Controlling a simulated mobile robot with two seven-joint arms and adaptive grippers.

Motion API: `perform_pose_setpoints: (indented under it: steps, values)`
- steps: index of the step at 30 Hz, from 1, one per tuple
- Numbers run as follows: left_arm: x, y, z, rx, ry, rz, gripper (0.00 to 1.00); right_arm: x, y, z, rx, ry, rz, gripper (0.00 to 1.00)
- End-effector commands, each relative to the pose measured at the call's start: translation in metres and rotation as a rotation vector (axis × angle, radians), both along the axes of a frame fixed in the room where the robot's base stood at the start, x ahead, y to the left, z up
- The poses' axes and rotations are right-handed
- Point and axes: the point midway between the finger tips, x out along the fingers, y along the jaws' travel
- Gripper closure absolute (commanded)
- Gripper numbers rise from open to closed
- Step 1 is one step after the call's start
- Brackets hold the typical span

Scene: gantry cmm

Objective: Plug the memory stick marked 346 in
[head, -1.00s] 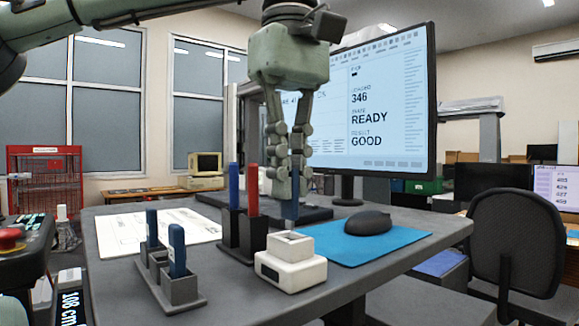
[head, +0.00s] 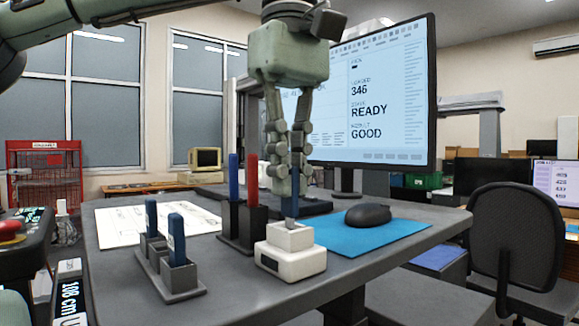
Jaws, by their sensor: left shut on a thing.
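My left gripper (head: 287,192) is shut on a small blue memory stick (head: 290,208) that points downward. The fingers hide most of the stick, and no number on it is readable. Its lower end is at the opening in the top of a white reader box (head: 292,262); I cannot tell whether it is inside or just above. Two other blue sticks, one at the back (head: 151,214) and one in front (head: 176,240), stand upright in a grey rack (head: 182,293) at left. The monitor (head: 375,110) shows 346, READY and GOOD. My right gripper is not in view.
A black holder (head: 243,225) with a blue and a red pen-like item stands left of and behind the box. A dark mouse (head: 368,214) lies on a blue mat (head: 385,236) to the right. White paper (head: 125,225) lies left. The table's front right is clear.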

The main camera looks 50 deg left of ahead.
Motion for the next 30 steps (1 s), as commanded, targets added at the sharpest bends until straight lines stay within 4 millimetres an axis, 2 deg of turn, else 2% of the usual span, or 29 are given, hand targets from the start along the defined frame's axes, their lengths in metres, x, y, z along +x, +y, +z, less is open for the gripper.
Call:
perform_pose_setpoints:
  steps: [30]
  values:
    - [0.0,0.0,-0.019,0.0,0.0,0.0,1.0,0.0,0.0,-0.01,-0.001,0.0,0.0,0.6]
